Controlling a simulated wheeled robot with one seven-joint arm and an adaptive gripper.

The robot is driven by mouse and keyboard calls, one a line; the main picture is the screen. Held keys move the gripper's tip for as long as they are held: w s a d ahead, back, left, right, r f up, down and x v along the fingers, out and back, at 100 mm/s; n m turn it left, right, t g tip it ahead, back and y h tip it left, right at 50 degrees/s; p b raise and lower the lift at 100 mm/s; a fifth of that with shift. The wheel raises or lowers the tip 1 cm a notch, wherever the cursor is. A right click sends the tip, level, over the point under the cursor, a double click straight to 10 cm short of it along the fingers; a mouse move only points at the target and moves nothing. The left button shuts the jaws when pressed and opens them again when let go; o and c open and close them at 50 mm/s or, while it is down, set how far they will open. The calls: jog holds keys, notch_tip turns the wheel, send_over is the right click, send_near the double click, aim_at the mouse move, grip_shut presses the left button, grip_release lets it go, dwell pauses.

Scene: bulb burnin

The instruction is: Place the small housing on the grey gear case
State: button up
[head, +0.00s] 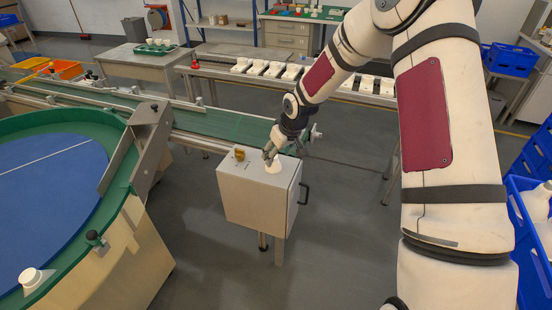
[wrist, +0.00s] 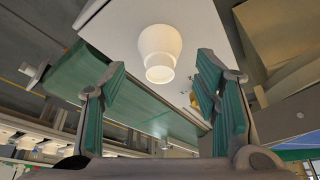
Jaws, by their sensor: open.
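The grey gear case (head: 258,202) is a box with a dark handle on its right side, in the middle of the head view. The small housing (head: 274,169) is white and flared, and appears to stand on the case's top toward the right. In the wrist view the housing (wrist: 160,50) shows whole against the pale top of the case (wrist: 112,22). My gripper (head: 269,154) is just above and beside the housing. In the wrist view its two green-padded fingers (wrist: 162,72) are spread apart on either side of the housing, with gaps; neither visibly touches it.
A small brass-coloured part (head: 239,154) sits on the case's top, left of the housing. A green conveyor (head: 225,125) runs behind the case. A round blue table with a green rim (head: 110,178) is at left, with another white part (head: 33,278) on it. Blue crates (head: 525,205) stand at right.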

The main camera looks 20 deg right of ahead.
jog(key=v, duration=0.8)
jog(key=shift+r+p, duration=0.25)
jog(key=shift+p, duration=0.1)
jog(key=s+r+m+h, duration=0.1)
jog(key=s+r+h, duration=0.2)
jog(key=s+r, duration=1.5)
jog(key=s+r+m, duration=0.1)
jog(key=s, duration=0.9)
jog(key=s+a+m+y, duration=0.1)
jog(key=s, duration=0.9)
jog(key=shift+a+r+m, duration=0.3)
jog(key=shift+a+r, duration=0.05)
jog(key=shift+r, duration=0.05)
jog(key=shift+r+p, duration=0.3)
jog(key=shift+r, duration=0.15)
